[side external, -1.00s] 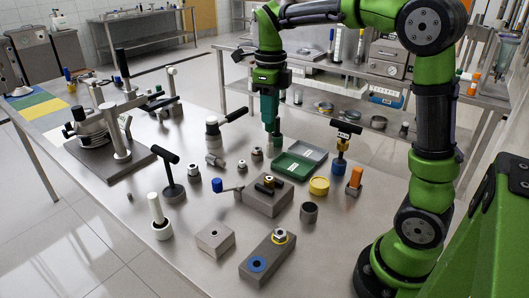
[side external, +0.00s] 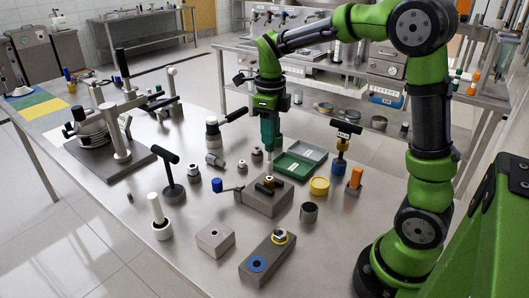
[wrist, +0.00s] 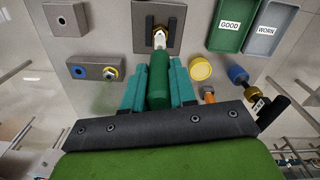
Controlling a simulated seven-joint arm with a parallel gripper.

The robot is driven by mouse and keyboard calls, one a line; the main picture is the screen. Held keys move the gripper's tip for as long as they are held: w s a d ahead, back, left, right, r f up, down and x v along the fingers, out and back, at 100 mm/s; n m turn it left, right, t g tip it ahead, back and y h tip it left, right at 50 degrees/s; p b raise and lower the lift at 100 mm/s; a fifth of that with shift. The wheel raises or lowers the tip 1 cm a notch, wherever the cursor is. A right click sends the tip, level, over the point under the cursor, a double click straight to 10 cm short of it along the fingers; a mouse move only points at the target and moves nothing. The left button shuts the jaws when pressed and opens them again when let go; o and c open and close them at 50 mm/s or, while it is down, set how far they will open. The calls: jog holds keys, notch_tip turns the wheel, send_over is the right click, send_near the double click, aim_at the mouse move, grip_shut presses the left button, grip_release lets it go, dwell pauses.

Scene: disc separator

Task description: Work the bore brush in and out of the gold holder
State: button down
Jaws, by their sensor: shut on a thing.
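My gripper (side external: 270,145) is shut on the green handle of the bore brush (wrist: 158,82). In the wrist view the handle lies between the teal fingers (wrist: 159,90), and a pale brush end points at the grey block. The gold holder (side external: 268,181) sits on top of the grey block (side external: 262,203), between two dark jaws. In the side view the brush hangs upright over the holder, its thin lower end at or just above it. I cannot tell whether the tip is inside the bore.
Green and grey trays (side external: 300,160), labelled GOOD and WORN in the wrist view, lie behind the block. A yellow cap (side external: 319,186) and a dark cup (side external: 309,211) stand to the right. A blue-knobbed handle (side external: 227,187) juts left. A long block (side external: 267,258) lies in front.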

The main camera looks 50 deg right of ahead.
jog(key=shift+f, duration=1.7)
jog(key=shift+r, duration=0.1)
jog(key=shift+r, duration=0.85)
jog(key=shift+f, duration=0.1)
jog(key=shift+f, duration=0.85)
jog(key=shift+r, duration=0.1)
jog(key=shift+r, duration=0.85)
jog(key=shift+f, duration=0.1)
